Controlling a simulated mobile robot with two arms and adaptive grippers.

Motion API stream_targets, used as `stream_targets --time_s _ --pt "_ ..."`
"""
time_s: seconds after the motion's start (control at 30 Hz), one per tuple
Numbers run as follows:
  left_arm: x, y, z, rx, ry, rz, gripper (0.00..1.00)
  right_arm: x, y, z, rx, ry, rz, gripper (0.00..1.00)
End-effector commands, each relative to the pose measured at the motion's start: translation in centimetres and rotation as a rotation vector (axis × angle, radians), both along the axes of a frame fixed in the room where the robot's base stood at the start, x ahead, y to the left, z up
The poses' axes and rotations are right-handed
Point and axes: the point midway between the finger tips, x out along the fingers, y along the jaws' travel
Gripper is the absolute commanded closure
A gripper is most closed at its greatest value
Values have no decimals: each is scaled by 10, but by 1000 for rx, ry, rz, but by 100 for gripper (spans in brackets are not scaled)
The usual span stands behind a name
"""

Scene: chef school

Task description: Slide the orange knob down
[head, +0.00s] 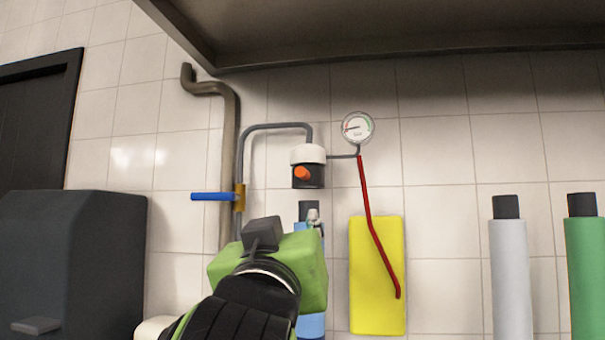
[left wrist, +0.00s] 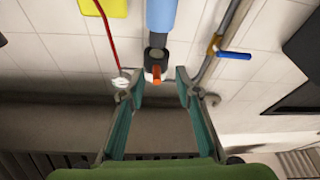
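The orange knob (head: 302,173) sits on the front of a black and white wall unit (head: 308,154), joined to a grey pipe. My left gripper (head: 313,217) is below the knob in the head view, its fingers mostly hidden behind its green body. In the left wrist view, which is upside down, the left gripper (left wrist: 157,92) is open and empty. The knob (left wrist: 156,73) appears between and beyond the two fingers there; I see no contact. My right gripper is in neither view.
A pressure gauge (head: 357,128) and red hose (head: 371,210) are right of the unit, with a yellow panel (head: 364,304) below. A blue-handled valve (head: 213,197) is at left. A blue cylinder (left wrist: 162,15) is under the unit. A hood (head: 400,30) overhangs.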

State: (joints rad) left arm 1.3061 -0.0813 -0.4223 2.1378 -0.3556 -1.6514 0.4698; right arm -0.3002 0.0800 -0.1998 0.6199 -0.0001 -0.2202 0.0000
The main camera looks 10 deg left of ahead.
Motion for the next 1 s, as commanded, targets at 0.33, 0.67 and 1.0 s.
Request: stream_targets --time_s 0.33,0.67,1.0 --pt "-11 -4 48 -14 -81 6 70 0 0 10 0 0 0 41" --pt "52 3 75 -11 -77 8 70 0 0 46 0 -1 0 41" --pt "98 6 91 -13 -80 4 70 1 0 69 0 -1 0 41"
